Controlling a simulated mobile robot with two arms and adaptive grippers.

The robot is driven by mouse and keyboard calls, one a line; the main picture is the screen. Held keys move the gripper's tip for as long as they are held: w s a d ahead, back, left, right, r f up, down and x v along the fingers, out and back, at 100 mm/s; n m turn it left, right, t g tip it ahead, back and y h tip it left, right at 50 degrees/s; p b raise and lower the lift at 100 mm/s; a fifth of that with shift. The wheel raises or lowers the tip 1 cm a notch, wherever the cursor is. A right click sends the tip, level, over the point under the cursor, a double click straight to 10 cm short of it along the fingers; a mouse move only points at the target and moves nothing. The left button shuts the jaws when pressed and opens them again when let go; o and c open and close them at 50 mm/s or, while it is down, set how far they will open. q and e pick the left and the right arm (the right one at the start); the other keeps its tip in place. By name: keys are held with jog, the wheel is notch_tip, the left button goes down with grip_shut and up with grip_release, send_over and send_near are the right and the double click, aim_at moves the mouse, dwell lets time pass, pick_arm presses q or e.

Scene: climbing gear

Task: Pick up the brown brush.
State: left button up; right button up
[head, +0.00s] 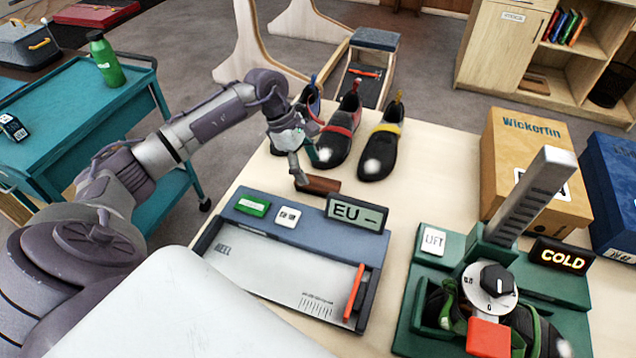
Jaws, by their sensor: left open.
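The brown brush (320,186) lies on the pale workbench, just behind the foot measuring device. Only its brown block shows clearly; its left end is partly hidden by my finger. My left gripper (306,174) is open and pointing down, with one finger at the left end of the brush. I cannot tell whether the finger touches the brush. My right gripper is out of view.
The measuring device (270,268) with an "EU" display is in front of the brush. Several climbing shoes (378,150) stand just behind it. A green heating rig (490,285) is at right, near a Wickerfin box (530,165). A teal cart (75,115) is at left.

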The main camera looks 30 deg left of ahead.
aim_at(317, 181)
pick_arm(q)
jog(key=shift+d+f, duration=0.25)
jog(key=shift+f, duration=0.3)
jog(key=x, duration=0.1)
jog(key=p+x, duration=0.1)
jog(key=x, duration=0.2)
jog(key=shift+w+f+p, duration=0.2)
jog(key=shift+w+p, duration=0.2)
jog(key=shift+d+f, duration=0.1)
jog(key=shift+f, duration=0.15)
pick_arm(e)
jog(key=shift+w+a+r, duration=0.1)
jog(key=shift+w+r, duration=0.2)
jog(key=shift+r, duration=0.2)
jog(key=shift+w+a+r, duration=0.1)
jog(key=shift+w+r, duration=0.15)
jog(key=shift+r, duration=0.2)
pick_arm(q)
jog(key=shift+f+b, duration=0.25)
jog(key=shift+b, duration=0.25)
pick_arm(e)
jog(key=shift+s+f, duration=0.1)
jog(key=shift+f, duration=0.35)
pick_arm(q)
jog(key=c, duration=1.3)
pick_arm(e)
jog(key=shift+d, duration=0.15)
